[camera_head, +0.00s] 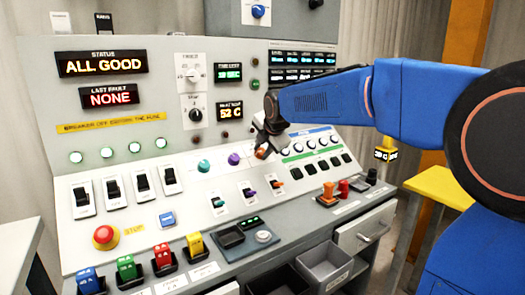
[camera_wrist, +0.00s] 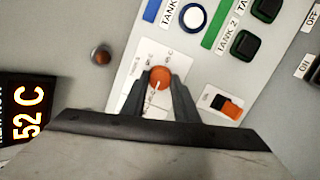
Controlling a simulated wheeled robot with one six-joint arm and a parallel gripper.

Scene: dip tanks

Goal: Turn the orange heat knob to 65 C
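The orange heat knob (camera_wrist: 160,76) is round, with a pale pointer line, on a white labelled plate in the wrist view. It also shows on the sloped panel in the head view (camera_head: 261,152). My gripper (camera_wrist: 160,85) has one finger on each side of the knob, and the fingertips appear to touch its sides. The plate's marks are too small to read surely. A heat display (camera_head: 230,111) reads 52 C, and it shows at the left edge of the wrist view (camera_wrist: 28,112).
A purple knob (camera_head: 234,159) and a teal knob (camera_head: 204,166) sit left of the orange knob. An orange rocker switch (camera_wrist: 228,106) is close to the right finger. A red emergency stop (camera_head: 104,235) is at the panel's lower left.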

